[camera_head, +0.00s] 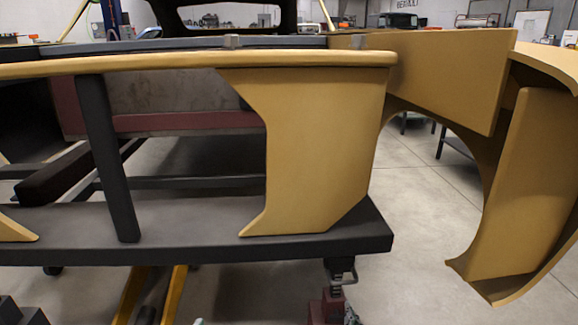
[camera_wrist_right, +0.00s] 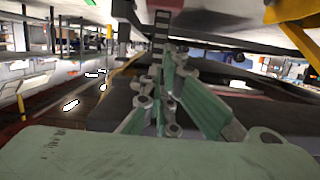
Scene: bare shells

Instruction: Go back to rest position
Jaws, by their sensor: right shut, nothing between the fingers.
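My right gripper (camera_wrist_right: 163,75) shows in the right wrist view, with its green finger links rising from a pale green body at the bottom. Its fingers are together and hold nothing. My left gripper is not in view. A mustard-coloured vehicle shell (camera_head: 318,140) fills much of the head view, with a dark lower beam (camera_head: 190,228) under it. The right gripper seems to be low, under or close to dark structure; its exact distance is unclear.
A curved mustard panel (camera_head: 525,180) juts out at the right. A dark red stand (camera_head: 328,308) is below the beam, and yellow legs (camera_head: 175,295) stand beneath it. Grey floor (camera_head: 425,215) shows between the shell and the curved panel. Benches with equipment line the back.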

